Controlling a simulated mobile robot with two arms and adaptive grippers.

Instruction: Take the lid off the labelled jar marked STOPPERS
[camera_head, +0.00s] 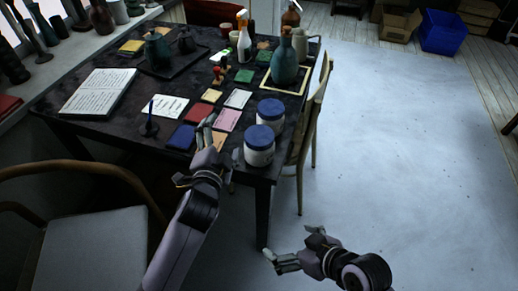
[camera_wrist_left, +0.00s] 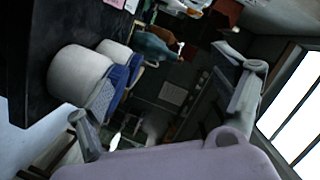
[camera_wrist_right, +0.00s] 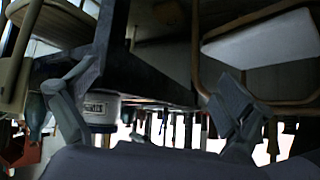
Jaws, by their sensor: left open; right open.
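Two white jars with blue lids stand at the table's near right corner: a nearer jar (camera_head: 259,156) with its lid (camera_head: 259,136), and a farther jar (camera_head: 270,122) with its lid (camera_head: 271,108). Both lids are on. No label shows on them in the head view. Both jars also show tilted in the left wrist view (camera_wrist_left: 78,76). In the right wrist view, a white jar (camera_wrist_right: 98,112) bears a dark-lettered label too small to read surely. My left gripper (camera_head: 209,131) is open and empty, left of the nearer jar. My right gripper (camera_head: 293,249) is open and empty, off the table's front right.
A wooden chair (camera_head: 313,115) stands against the right edge. The floor (camera_head: 400,150) farther right is clear.

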